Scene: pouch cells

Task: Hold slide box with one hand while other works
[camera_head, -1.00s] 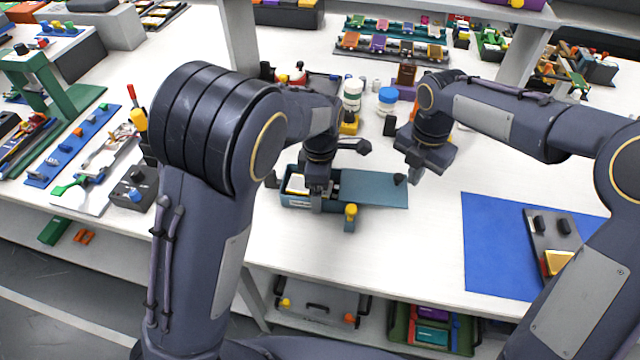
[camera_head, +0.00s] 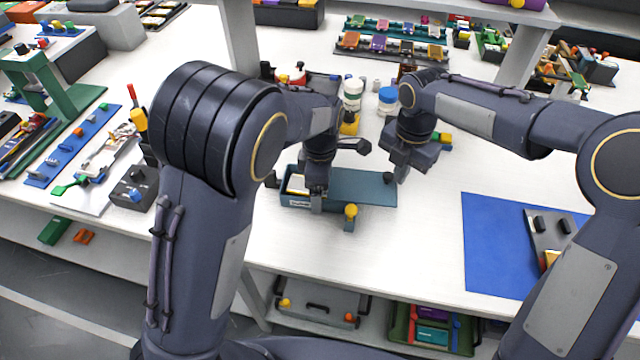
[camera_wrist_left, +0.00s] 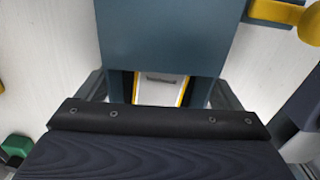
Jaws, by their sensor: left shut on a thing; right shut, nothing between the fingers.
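The slide box (camera_head: 295,202) is a teal box on the white table, with a teal sliding lid (camera_head: 360,188) that sticks out to the right. A small dark knob (camera_head: 388,177) stands at the lid's right end. My left gripper (camera_head: 317,202) is shut on the box at its front wall. In the left wrist view the lid (camera_wrist_left: 160,35) covers the top, and a pale card with yellow edges (camera_wrist_left: 160,88) shows inside the open part. My right gripper (camera_head: 402,178) is shut and empty, just right of the knob; whether they touch I cannot tell.
White and blue-capped jars (camera_head: 387,98) stand behind. A blue mat (camera_head: 490,250) with a grey device (camera_head: 545,235) lies to the right. Table between mat and box is clear.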

